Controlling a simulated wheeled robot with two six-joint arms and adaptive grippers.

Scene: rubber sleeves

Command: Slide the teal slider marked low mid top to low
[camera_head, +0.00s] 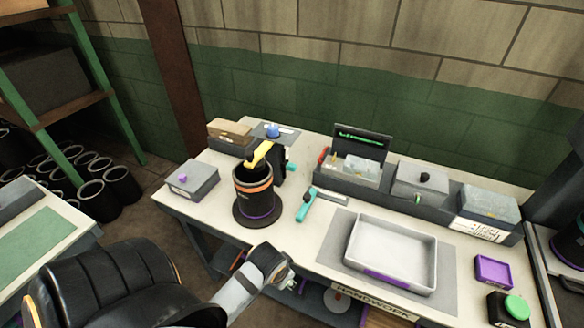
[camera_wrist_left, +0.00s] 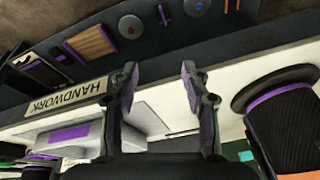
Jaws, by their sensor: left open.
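I cannot clearly pick out a slider marked low mid top. A teal-handled tool (camera_head: 306,205) lies on the workbench right of the black cylindrical stand, and a small teal part (camera_head: 291,167) shows behind that stand. Either marking is too small to read. My left gripper (camera_head: 284,272) is at the bench's front edge, in front of the stand and left of the tray. In the left wrist view its fingers (camera_wrist_left: 160,82) are apart with nothing between them. My right gripper is not in view.
The black stand (camera_head: 254,196) with an orange band is the nearest tall obstacle. A white tray (camera_head: 390,285) sits on a grey mat to the right. Grey bins (camera_head: 420,182) line the back. A grey box (camera_head: 193,180) stands at left. A lower shelf holds several small items.

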